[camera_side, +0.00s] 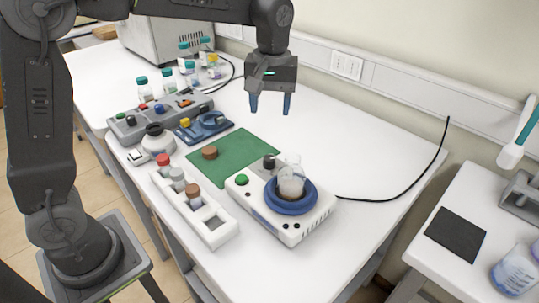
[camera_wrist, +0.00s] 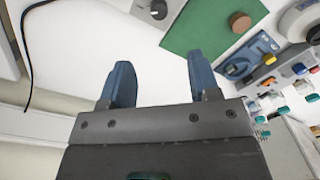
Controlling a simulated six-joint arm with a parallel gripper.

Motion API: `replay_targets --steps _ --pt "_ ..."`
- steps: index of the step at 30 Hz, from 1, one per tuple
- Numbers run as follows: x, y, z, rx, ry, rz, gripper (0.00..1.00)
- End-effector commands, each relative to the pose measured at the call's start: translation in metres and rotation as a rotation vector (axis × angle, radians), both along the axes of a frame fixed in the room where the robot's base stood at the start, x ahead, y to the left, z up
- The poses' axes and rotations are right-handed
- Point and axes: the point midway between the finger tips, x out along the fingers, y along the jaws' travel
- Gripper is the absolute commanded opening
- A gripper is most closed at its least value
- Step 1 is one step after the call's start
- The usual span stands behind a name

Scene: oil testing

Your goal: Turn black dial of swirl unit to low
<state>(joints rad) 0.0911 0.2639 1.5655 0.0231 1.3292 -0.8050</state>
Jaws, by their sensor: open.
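The swirl unit (camera_side: 300,222) is a white box on the table, with a blue round holder (camera_side: 291,204) on top and a clear flask (camera_side: 291,181) standing in it. Its black dial (camera_side: 269,162) stands at the back left of its top, behind a green knob (camera_side: 242,180). In the wrist view the dial (camera_wrist: 159,10) shows a pale mark, at the top edge of the picture. My gripper (camera_side: 270,106) is open and empty, pointing down in the air behind the swirl unit. Its blue fingers (camera_wrist: 160,75) are apart in the wrist view.
A green mat (camera_side: 234,147) with a brown cap (camera_side: 209,152) lies left of the unit. A white rack (camera_side: 221,233) with capped vials stands at the front. A grey control box (camera_side: 165,115) and several bottles stand at the back left. A black cable (camera_side: 400,193) runs right.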

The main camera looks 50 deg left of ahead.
Motion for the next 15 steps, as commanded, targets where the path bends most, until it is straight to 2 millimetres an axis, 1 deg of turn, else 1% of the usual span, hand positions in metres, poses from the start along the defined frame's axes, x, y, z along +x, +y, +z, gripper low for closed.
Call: replay_targets --steps 5,7,11,15 --pt "0.004 -0.001 -0.012 0.002 0.011 0.014 0.56" --pt "0.003 -0.001 -0.021 0.002 0.012 0.013 0.56" --pt "0.002 0.000 -0.045 0.003 0.012 0.012 0.56" --pt "0.001 0.001 -0.075 0.002 0.013 0.012 0.56"
